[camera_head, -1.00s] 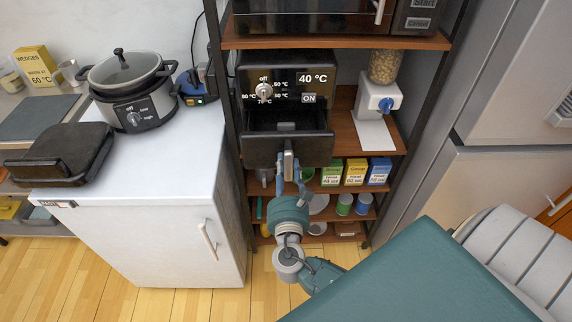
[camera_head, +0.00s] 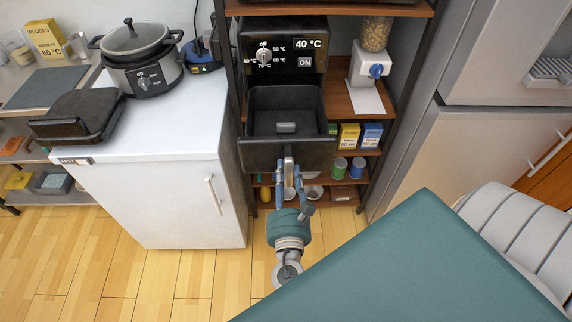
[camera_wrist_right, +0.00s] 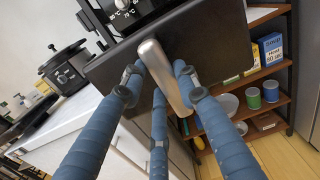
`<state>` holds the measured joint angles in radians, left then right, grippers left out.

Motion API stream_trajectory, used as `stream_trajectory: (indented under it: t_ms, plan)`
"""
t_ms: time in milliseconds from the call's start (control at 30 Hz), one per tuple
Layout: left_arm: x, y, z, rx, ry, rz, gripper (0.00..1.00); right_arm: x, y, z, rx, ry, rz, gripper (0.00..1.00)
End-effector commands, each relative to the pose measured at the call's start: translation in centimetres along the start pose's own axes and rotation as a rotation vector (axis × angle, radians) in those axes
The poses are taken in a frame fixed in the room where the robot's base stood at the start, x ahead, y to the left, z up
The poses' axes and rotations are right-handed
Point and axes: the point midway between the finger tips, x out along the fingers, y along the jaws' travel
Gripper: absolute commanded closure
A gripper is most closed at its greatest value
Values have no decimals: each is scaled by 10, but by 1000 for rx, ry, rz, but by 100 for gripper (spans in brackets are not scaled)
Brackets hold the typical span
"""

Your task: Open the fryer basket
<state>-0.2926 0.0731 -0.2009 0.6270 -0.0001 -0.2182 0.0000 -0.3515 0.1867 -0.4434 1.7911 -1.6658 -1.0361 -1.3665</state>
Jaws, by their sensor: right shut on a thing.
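The black air fryer (camera_head: 285,38) stands on a shelf of the rack, with a dial and a 40 °C display on its front. Its basket (camera_head: 290,155) is pulled well out, and its open inside shows from above. My right gripper (camera_head: 289,172) is shut on the basket's silver handle (camera_head: 289,170). The right wrist view shows the blue fingers around the handle (camera_wrist_right: 165,75), in front of the dark basket front (camera_wrist_right: 215,45). My left gripper is not in view.
A white cabinet (camera_head: 145,165) stands to the left, with a slow cooker (camera_head: 142,60) and a black grill (camera_head: 80,115) on top. Small boxes (camera_head: 371,135) and cans (camera_head: 357,168) sit on shelves under a dispenser (camera_head: 365,70). A grey fridge (camera_head: 480,150) is at the right. Open floor lies in front.

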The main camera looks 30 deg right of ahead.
Motion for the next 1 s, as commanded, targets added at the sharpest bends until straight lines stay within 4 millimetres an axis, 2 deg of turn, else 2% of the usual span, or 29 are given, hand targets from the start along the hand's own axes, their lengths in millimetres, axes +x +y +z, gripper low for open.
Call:
stream_trajectory:
  t_ms: [367,400,467,500,833,1000]
  plan:
    - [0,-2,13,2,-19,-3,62,-1,0,0,0,-1,0,100]
    - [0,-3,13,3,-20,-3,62,-1,0,0,0,-1,0,64]
    - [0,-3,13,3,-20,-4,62,-1,0,0,0,-1,0,52]
    - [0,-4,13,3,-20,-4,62,-1,0,0,0,-1,0,50]
    - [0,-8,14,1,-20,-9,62,-5,0,0,0,1,0,50]
    - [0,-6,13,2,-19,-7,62,-29,0,-1,2,4,1,50]
